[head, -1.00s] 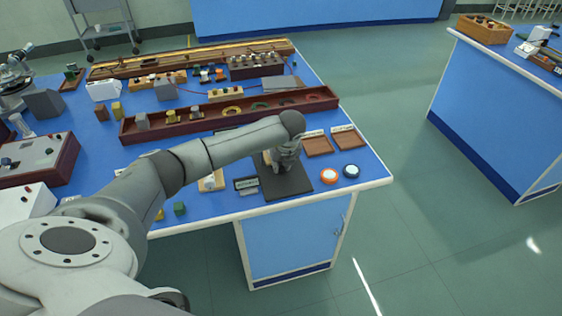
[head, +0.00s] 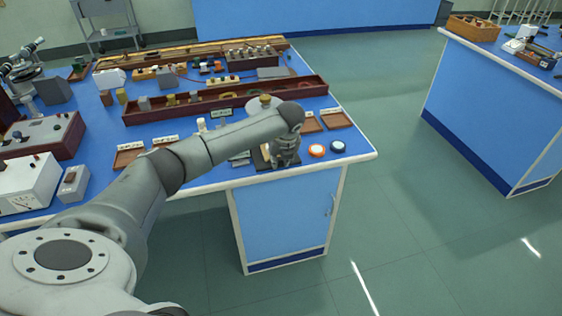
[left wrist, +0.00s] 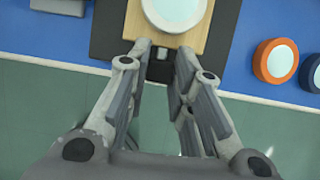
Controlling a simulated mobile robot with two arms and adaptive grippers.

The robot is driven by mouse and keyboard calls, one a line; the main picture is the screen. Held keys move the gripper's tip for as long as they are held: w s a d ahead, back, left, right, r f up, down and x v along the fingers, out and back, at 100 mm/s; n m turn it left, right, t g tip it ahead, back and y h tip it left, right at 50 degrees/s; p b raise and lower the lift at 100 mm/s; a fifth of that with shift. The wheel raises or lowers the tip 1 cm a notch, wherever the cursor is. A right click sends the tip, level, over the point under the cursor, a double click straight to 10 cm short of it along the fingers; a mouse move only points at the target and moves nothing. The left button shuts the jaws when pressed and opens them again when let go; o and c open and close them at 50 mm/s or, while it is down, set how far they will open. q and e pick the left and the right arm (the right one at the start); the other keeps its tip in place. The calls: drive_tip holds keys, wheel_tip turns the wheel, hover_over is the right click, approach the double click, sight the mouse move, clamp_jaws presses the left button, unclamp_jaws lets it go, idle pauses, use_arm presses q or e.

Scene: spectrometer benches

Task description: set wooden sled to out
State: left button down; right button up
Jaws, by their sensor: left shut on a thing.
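The wooden sled (left wrist: 194,42) is a light wood block with a pale round disc (left wrist: 175,8) on top, at the top of the left wrist view. It lies over a dark plate (left wrist: 108,35) at the bench's front edge. My left gripper (left wrist: 162,55) is shut on a small dark tab at the sled's near end, a finger on each side. In the head view, my left gripper (head: 285,158) points down at the front of the dark plate (head: 260,161), and its arm and fingers hide the sled. My right gripper is out of view.
An orange-rimmed disc (head: 317,150) and a dark blue-rimmed disc (head: 338,146) lie just right of the gripper. Brown trays (head: 337,119) and a long red-brown trough (head: 300,88) are behind. Open floor lies in front of the bench (head: 285,215).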

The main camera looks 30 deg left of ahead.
use_arm(q)
drive_tip(key=shift+s+d+f, duration=0.1)
drive_tip(key=shift+d+f, duration=0.05)
drive_tip(key=shift+d, duration=0.1)
drive_tip(key=c, duration=1.7)
unclamp_jaws()
drive_tip(key=shift+o, duration=2.1)
drive_tip(key=shift+a, duration=0.1)
drive_tip(key=shift+r, duration=0.25)
drive_tip(key=v, duration=1.1)
drive_tip(key=shift+r, duration=0.35)
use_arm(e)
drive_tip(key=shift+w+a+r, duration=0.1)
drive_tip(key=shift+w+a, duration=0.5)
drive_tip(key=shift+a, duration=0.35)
use_arm(q)
drive_tip(key=shift+s+f, duration=0.1)
